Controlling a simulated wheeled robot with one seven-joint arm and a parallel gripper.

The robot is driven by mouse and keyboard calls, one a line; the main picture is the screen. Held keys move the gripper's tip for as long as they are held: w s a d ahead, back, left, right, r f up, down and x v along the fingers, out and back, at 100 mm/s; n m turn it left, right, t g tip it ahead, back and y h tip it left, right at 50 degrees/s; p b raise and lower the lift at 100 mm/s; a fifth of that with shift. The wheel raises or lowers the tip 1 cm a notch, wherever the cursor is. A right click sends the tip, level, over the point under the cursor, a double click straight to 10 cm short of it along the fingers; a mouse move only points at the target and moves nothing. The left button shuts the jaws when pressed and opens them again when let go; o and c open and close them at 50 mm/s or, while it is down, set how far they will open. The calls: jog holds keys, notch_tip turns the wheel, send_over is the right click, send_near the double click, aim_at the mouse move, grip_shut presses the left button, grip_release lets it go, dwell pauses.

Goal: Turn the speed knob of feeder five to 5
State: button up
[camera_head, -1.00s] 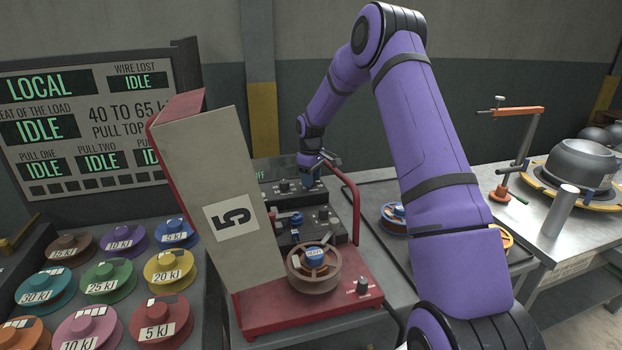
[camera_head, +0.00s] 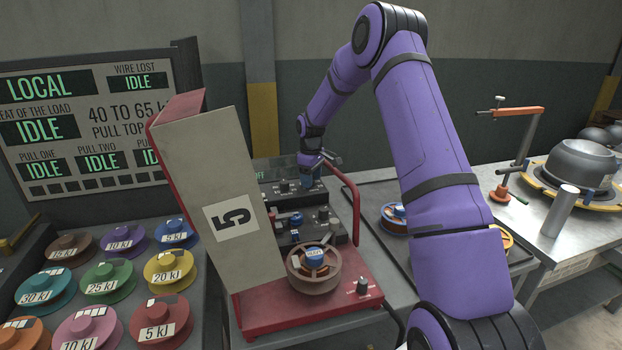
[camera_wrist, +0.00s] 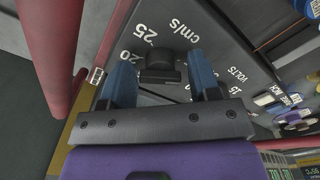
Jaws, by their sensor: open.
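Feeder five (camera_head: 198,170) is a red-based machine with a tall pale panel marked 5, left of my arm in the head view. In the wrist view, a dark knob (camera_wrist: 160,60) stands on a grey panel with cm/s, 20 and 25 printed around it. My gripper (camera_wrist: 162,72) is open, with one blue finger on each side of this knob. Contact between fingers and knob cannot be told. The knob's pointer setting is not readable. In the head view, my gripper (camera_head: 314,180) is over the feeder's dark rear control box, small and partly hidden.
A red tube rail (camera_head: 356,205) runs along the feeder's right side, close to my gripper; red tubing also fills the wrist view's left edge. A brown spool (camera_head: 313,285) sits at the feeder's front. Coloured spools stand on the left. VOLTS markings lie right of the knob.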

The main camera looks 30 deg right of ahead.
notch_tip(320, 180, up, 11)
jog(key=shift+f, duration=0.15)
dwell(0.5)
